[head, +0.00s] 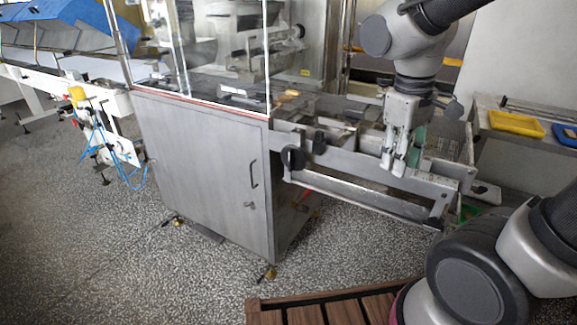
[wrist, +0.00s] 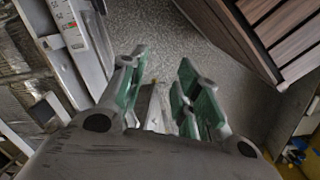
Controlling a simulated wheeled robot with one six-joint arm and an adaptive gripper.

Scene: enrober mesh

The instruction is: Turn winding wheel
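A dark round knob (head: 292,159), which looks like the winding wheel, sits on the front side of the machine's conveyor frame (head: 350,172), beside the cabinet. My gripper (head: 392,165) points down at the front rail of this frame, to the right of the knob and apart from it. In the wrist view my gripper (wrist: 163,62) shows two green-padded fingers spread apart, with speckled floor beyond the tips. A pale grey piece shows low between the fingers; I cannot tell what it is. I cannot make out the wheel in the wrist view.
A steel cabinet (head: 205,170) with clear guards stands left of the frame. A slatted wooden platform (head: 340,309) lies on the floor in front. A yellow tray (head: 516,123) rests on a side table at the right. The floor before the cabinet is clear.

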